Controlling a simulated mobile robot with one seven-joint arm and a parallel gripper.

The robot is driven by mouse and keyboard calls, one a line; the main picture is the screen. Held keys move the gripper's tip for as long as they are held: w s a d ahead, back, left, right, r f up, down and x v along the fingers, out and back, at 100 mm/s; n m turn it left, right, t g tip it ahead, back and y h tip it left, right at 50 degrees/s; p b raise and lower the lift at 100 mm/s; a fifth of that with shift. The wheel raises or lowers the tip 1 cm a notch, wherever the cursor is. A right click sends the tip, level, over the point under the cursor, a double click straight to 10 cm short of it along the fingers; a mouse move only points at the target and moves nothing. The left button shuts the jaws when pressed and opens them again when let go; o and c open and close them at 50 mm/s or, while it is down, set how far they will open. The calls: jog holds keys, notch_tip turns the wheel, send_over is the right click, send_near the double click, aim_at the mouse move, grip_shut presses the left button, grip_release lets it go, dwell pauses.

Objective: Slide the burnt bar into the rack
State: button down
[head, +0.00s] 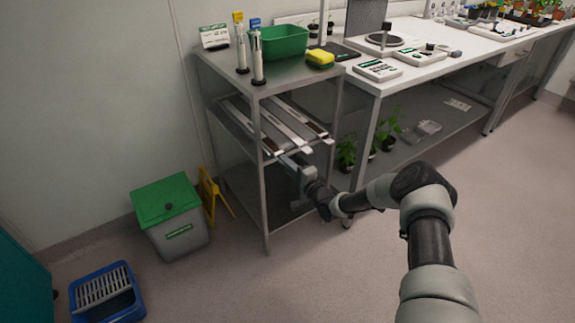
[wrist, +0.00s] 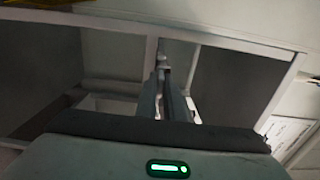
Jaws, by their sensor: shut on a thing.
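The rack (head: 262,180) is a grey metal frame with an upper shelf level that carries several long, pale, narrow bars with dark parts. The bar I take to be the burnt bar (head: 243,123) is the leftmost one, lying mostly inside the rack with its near end at the front edge. My gripper (head: 284,160) is at the rack's front, just under the bar ends, and is shut on that near end. In the wrist view the closed fingers (wrist: 163,75) point into the rack; the grip itself is mostly hidden and dark.
The rack top holds a green tub (head: 279,43), a yellow sponge (head: 320,57) and two slim cylinders. A green-lidded bin (head: 170,215) and a yellow floor sign (head: 212,197) stand left of the rack. A white bench (head: 430,70) stands close at the right.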

jog(key=shift+w+a+r, duration=0.1)
jog(key=shift+w+a, duration=0.1)
jog(key=shift+w, duration=0.1)
jog(key=c, duration=1.8)
grip_release()
jog(key=shift+s, duration=0.1)
jog(key=p+v, duration=0.3)
jog(key=v, duration=0.6)
